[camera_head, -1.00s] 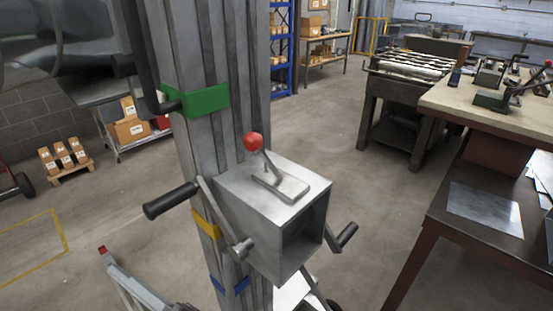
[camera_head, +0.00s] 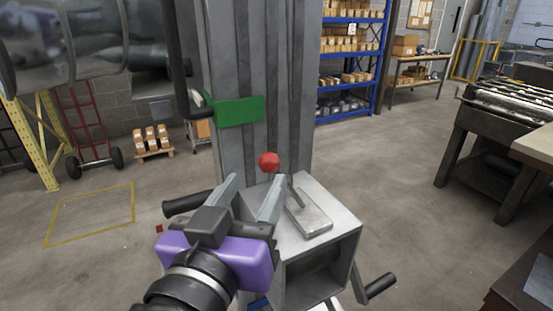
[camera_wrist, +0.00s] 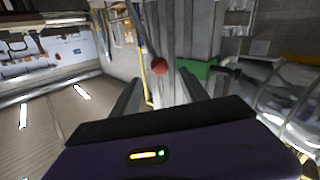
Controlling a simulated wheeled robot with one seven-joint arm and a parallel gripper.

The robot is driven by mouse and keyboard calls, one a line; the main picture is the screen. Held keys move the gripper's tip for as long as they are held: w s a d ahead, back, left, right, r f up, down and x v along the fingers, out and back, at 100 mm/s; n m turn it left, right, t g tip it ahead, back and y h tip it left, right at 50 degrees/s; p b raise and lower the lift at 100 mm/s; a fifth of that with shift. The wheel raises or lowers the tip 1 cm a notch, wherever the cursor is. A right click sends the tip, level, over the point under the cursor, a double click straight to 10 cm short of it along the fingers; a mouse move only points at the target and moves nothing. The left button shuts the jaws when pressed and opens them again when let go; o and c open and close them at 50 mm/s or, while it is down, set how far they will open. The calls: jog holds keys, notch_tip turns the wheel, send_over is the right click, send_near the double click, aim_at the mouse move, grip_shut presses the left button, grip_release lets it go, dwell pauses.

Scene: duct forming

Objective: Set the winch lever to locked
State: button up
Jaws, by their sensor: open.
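The winch lever has a red ball knob (camera_head: 269,160) on a short grey stem that rises from a plate (camera_head: 308,221) on top of the grey winch box (camera_head: 345,231). The stem leans toward the left, toward the mast. My gripper (camera_head: 250,187) is open, with its two fingers pointing at the knob from the near left. In the wrist view the red knob (camera_wrist: 159,66) shows beyond the fingertips, between the two fingers (camera_wrist: 160,84). Nothing is between the fingers that I can see as held. My wrist hides part of the winch box's left side.
The grey mast (camera_head: 262,60) with a green band (camera_head: 238,111) stands right behind the lever. Crank handles (camera_head: 187,203) stick out on both sides of the box. A workbench (camera_head: 535,145) is at the right. Open floor lies left and right.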

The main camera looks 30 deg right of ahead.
aim_at(266, 166)
jog(key=p+x, duration=0.1)
jog(key=x, duration=0.6)
jog(key=shift+w+d+p, duration=0.2)
jog(key=shift+p, duration=0.2)
jog(key=shift+c, duration=0.2)
grip_shut()
dwell(0.9)
